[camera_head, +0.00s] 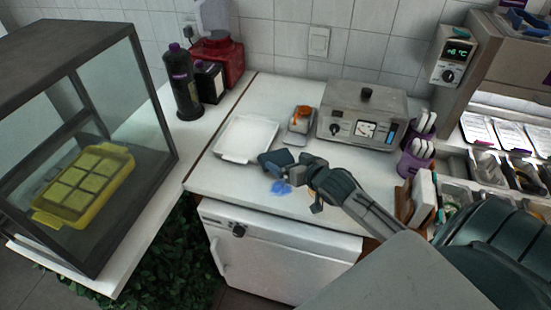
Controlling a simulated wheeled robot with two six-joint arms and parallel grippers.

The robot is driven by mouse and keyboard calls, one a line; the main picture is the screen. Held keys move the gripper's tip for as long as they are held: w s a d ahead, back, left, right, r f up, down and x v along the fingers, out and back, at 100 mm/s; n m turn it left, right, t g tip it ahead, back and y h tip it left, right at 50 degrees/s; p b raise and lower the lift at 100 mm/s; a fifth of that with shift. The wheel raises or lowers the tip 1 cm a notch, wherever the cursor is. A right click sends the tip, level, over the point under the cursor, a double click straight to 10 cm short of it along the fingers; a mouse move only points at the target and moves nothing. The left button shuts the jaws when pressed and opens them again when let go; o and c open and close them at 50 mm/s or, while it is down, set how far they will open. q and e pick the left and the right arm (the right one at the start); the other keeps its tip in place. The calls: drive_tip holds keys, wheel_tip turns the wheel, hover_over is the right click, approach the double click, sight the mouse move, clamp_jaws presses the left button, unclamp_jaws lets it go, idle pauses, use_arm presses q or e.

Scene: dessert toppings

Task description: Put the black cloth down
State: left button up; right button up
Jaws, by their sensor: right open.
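A small dark, blue-black piece that looks like the black cloth (273,160) is on the white counter, beside the right edge of a white tray (247,137). My right gripper (290,168) reaches in from the lower right and is open at the cloth's right side. I cannot tell whether its fingers touch the cloth. A blue patch (281,188) shows on the counter just below the gripper. My left gripper is not in view.
A grey appliance (361,118), a small scale with an orange item (301,117) and purple cups (413,162) stand behind and right. A glass case with a yellow mould (85,185) stands left. The counter's front edge lies close below the gripper.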

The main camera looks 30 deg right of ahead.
sight(277, 157)
drive_tip(key=shift+a+p+x, duration=0.2)
drive_tip(key=shift+p+x, duration=0.5)
drive_tip(key=shift+x, duration=2.05)
drive_tip(key=shift+s+f, duration=0.1)
drive_tip(key=c, duration=0.7)
